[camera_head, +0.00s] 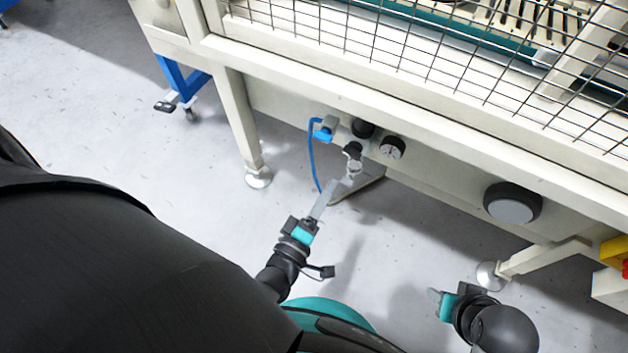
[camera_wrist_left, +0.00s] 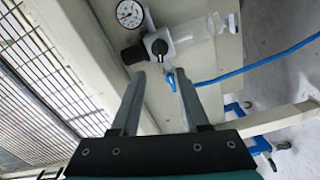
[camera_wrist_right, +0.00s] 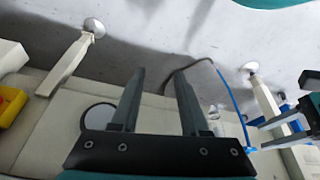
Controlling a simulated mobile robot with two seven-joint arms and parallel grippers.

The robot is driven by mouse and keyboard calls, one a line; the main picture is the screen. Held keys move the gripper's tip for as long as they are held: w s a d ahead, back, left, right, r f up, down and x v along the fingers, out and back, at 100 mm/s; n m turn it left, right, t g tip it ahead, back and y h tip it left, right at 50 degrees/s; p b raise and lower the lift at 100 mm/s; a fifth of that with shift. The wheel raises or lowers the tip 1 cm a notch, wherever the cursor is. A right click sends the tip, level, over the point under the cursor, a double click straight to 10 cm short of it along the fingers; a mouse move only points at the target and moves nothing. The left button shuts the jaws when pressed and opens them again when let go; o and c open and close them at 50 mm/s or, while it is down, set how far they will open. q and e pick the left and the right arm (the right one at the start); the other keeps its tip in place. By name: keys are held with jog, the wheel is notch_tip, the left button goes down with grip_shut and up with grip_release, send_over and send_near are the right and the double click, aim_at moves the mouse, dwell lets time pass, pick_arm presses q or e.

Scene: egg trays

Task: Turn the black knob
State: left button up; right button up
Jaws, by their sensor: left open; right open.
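Black knobs sit on an air regulator under the machine's front beam. A small black knob (camera_head: 352,149) is at the front, and a larger black round knob (camera_head: 363,128) is just behind it. In the left wrist view the small knob (camera_wrist_left: 157,45) and the larger knob (camera_wrist_left: 133,53) lie beyond my fingertips. My left gripper (camera_head: 341,184) is open and empty, just below and in front of the regulator. Its spread fingers (camera_wrist_left: 159,73) point towards the knobs, apart from them. My right gripper (camera_head: 434,295) is open and empty, low at the right; its fingers (camera_wrist_right: 159,72) show in its wrist view.
A pressure gauge (camera_head: 392,147) sits right of the knobs. A blue hose (camera_head: 312,160) hangs left of them. A large round grey-faced part (camera_head: 512,203) is on the panel at right. The machine's leg (camera_head: 240,122) and wire mesh (camera_head: 420,50) bound the space; floor below is mostly clear.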

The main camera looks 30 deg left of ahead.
pick_arm(q)
jog(key=s, duration=0.5)
jog(key=shift+s+a+p, duration=0.1)
jog(key=shift+s+p, duration=0.1)
jog(key=shift+p, duration=0.15)
pick_arm(e)
jog(key=shift+s+f+g, duration=0.15)
jog(key=shift+f, duration=0.45)
jog(key=shift+s+f+g, duration=0.1)
jog(key=shift+f+g, duration=0.05)
jog(key=shift+f, duration=0.45)
